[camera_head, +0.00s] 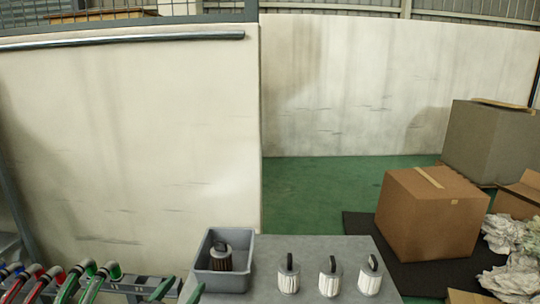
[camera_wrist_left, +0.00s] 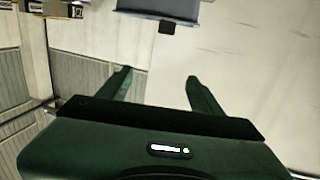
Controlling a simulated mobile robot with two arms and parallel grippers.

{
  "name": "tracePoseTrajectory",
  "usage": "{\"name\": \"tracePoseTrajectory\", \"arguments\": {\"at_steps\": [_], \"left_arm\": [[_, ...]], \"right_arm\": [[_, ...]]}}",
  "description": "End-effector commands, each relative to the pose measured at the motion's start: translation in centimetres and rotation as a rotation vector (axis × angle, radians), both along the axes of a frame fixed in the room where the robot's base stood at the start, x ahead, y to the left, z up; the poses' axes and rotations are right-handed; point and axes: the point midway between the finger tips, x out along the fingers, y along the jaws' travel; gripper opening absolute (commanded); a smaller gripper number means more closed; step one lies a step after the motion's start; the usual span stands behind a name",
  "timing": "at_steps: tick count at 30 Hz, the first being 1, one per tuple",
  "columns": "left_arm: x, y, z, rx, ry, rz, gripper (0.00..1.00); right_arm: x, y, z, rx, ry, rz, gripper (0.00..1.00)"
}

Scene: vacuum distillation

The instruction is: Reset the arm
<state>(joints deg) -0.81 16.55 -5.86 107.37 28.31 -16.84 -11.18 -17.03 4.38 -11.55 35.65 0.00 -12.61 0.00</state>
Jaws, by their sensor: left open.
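My left gripper (camera_head: 178,291) shows only by its two green fingertips at the bottom edge of the head view. They are apart, with nothing visible between them. In the left wrist view my left gripper (camera_wrist_left: 158,78) points away with both fingers spread and the gap empty. In the head view the fingertips are just left of the grey table (camera_head: 255,294) and below the grey bin (camera_head: 212,280). My right gripper is in neither view.
A dark ribbed cylinder (camera_head: 220,259) stands in the bin. Three white ribbed cylinders with black handles, the left (camera_head: 288,281), middle (camera_head: 329,283) and right (camera_head: 370,281), stand on the table. Colored curved handles (camera_head: 85,277) crowd the lower left. Cardboard boxes (camera_head: 430,222) are at right.

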Motion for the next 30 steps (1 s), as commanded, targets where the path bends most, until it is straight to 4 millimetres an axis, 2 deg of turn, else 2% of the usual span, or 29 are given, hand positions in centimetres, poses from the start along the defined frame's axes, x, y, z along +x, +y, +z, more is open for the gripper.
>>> {"name": "tracePoseTrajectory", "arguments": {"at_steps": [8,14,17,21,25,30], "left_arm": [[-3.2,-1.9,-3.7,0.043,0.156,-0.034,0.65],[-7.7,-3.3,-7.7,0.095,0.345,-0.056,0.65],[-10.9,-3.7,-9.9,0.127,0.464,-0.059,0.65],[-16.2,-3.7,-12.6,0.173,0.649,-0.046,0.65],[-21.1,-3.2,-14.3,0.21,0.809,-0.021,0.65],[-26.4,-2.2,-15.4,0.242,0.976,0.019,0.65]], "right_arm": [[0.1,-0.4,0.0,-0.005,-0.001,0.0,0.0],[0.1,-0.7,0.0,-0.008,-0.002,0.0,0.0],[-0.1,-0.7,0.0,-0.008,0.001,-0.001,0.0],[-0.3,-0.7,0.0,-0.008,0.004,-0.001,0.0],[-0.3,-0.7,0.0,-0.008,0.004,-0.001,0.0],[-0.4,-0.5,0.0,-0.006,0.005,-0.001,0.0]]}}
